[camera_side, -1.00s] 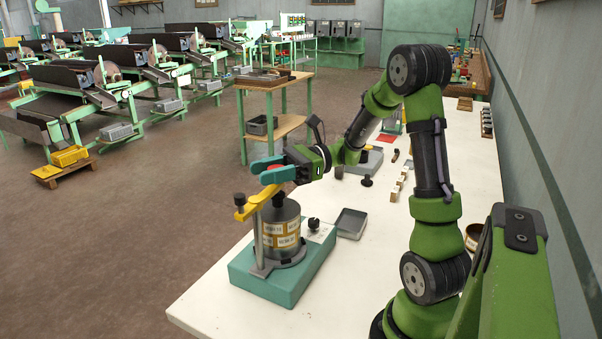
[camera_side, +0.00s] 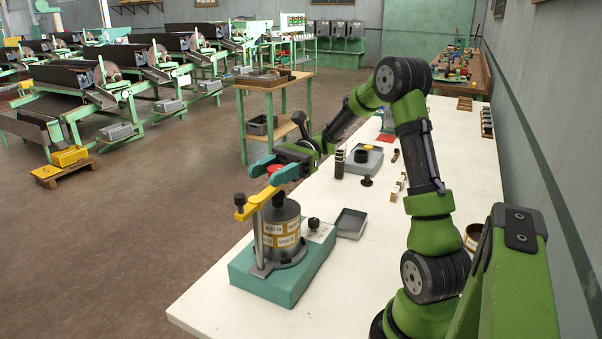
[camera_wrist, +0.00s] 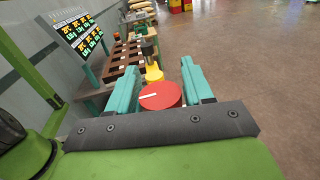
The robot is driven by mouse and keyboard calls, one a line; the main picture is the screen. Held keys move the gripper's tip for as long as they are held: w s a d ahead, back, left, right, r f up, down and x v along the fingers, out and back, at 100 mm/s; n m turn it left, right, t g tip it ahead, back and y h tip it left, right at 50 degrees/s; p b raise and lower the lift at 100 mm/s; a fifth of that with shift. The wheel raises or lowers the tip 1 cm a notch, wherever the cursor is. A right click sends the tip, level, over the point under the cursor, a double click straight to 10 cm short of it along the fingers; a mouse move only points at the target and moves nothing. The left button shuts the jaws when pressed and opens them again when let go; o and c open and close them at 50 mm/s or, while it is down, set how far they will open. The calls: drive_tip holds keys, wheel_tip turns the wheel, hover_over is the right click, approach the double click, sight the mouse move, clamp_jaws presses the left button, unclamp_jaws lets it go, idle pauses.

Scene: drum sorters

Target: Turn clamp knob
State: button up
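The clamp stands on a teal base (camera_side: 275,280) near the front of the white bench. Its yellow arm (camera_side: 258,203) lies across the top of a grey drum (camera_side: 281,225) with labels. A red round knob (camera_side: 284,174) sits at the arm's end; its white mark shows on the knob's face (camera_wrist: 160,96) in the wrist view. My gripper (camera_side: 277,172) has teal fingers on opposite sides of the knob, and they appear to touch it. In the wrist view my gripper (camera_wrist: 168,84) frames the knob. A black knob (camera_side: 239,199) is on the arm's other end.
A grey tray (camera_side: 351,223) lies right of the base. A dark cylinder (camera_side: 340,164), a grey unit (camera_side: 363,161) and small parts stand farther back. The bench (camera_side: 215,305) is clear in front. In the wrist view a display board (camera_wrist: 75,32) is at the left.

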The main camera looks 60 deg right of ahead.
drive_tip(key=shift+o, duration=0.9)
drive_tip(key=s+d, duration=0.2)
drive_tip(key=d, duration=1)
